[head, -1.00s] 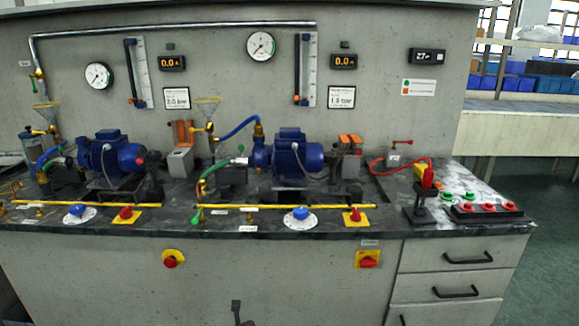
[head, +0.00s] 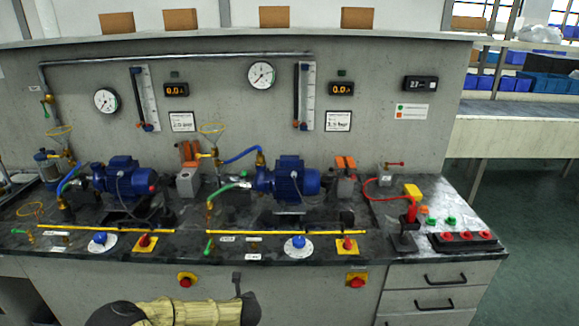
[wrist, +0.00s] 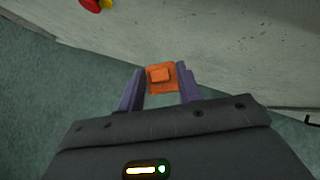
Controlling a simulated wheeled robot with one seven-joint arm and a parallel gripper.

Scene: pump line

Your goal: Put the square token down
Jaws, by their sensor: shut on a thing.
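In the wrist view an orange square token (wrist: 161,75) with a raised square middle sits between the two fingertips of my gripper (wrist: 161,83). The gripper is shut on it. It is held in the air, with green floor and the grey front of the bench beyond it. In the head view part of my arm shows at the bottom edge, but the fingertips and the token cannot be made out there.
The dark bench top (head: 215,240) carries two blue pumps (head: 122,177), valves, hoses and yellow rails. Yellow-and-red switches (head: 186,281) project from the bench front.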

